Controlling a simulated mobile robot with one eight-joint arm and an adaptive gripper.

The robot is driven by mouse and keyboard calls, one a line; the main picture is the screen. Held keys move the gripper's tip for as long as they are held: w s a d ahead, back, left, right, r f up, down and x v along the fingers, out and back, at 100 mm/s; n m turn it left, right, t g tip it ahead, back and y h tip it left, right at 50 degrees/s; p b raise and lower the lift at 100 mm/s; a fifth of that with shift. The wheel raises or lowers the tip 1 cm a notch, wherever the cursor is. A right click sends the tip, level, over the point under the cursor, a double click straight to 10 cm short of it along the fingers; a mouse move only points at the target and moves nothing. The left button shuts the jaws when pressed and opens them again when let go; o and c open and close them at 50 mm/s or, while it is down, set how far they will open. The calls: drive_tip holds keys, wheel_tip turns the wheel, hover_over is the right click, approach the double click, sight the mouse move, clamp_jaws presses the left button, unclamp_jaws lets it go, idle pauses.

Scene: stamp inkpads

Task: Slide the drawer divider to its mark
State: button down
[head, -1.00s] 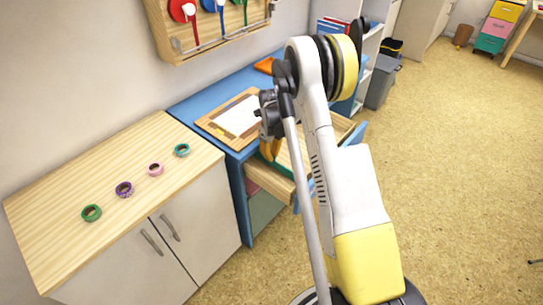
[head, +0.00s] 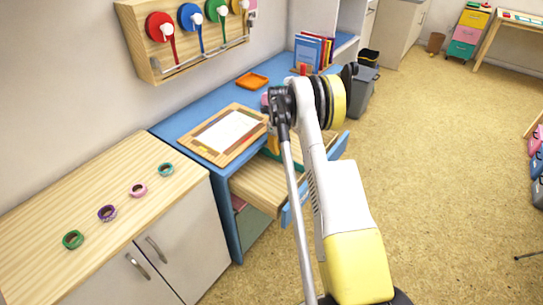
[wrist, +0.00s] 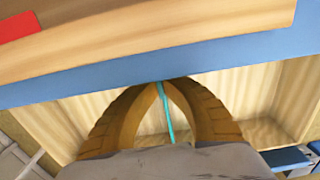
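The drawer (head: 250,185) is a pale wooden tray with a blue front, pulled out from under the blue desk. The teal drawer divider (wrist: 168,112) shows as a thin upright strip in the wrist view. I cannot make out the mark in either view.
The blue desk edge (wrist: 190,62) lies close beyond my fingers. A wooden board with white paper (head: 228,131) lies on the desk. A wooden cabinet (head: 95,195) with several tape rolls stands at left. The floor at right is open.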

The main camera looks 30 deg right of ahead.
drive_tip(key=c, duration=1.6)
unclamp_jaws()
drive_tip(key=shift+r, duration=0.1)
wheel_tip(320, 180, up, 12)
drive_tip(key=shift+f, duration=0.1)
